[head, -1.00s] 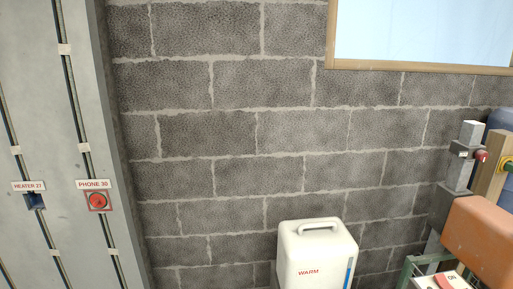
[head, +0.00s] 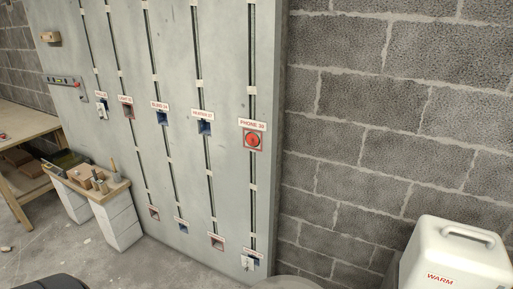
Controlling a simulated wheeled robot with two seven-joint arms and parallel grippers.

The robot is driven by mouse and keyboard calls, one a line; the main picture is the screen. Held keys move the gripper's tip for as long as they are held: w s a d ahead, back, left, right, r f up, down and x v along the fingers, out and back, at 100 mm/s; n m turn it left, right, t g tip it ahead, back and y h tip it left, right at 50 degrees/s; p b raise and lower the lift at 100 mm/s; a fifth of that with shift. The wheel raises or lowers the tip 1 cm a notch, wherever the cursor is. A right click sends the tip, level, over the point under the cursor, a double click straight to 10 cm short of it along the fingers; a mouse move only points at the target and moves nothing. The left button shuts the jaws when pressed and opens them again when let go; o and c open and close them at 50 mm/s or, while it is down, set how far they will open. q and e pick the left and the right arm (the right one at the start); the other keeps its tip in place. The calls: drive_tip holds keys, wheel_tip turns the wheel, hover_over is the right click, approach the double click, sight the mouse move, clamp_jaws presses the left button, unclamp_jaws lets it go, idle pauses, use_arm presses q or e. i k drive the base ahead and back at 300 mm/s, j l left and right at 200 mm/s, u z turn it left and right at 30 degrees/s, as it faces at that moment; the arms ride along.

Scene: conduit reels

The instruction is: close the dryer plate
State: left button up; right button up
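A grey wall panel (head: 180,60) with several vertical conduits and small labelled boxes fills the middle of the head view. The readable upper labels include PHONE (head: 252,124), with a round red part (head: 252,140) below it, HEATER (head: 203,113) and BLIND (head: 160,105). I cannot pick out a dryer label for certain. A low box at the right (head: 257,262) has a small white piece (head: 247,262) at it, and its label is too small to read. Another white piece (head: 101,110) hangs at the upper left box. Neither gripper is in view.
A white WARM container (head: 455,255) with a handle stands at the lower right by the block wall (head: 370,120). At the left are a wooden workbench (head: 30,130) and a small wood-topped stand (head: 115,190) with tools and blocks. Grey floor (head: 170,270) shows before the panel.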

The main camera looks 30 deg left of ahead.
sight(246, 261)
drive_tip(key=u, duration=1.15)
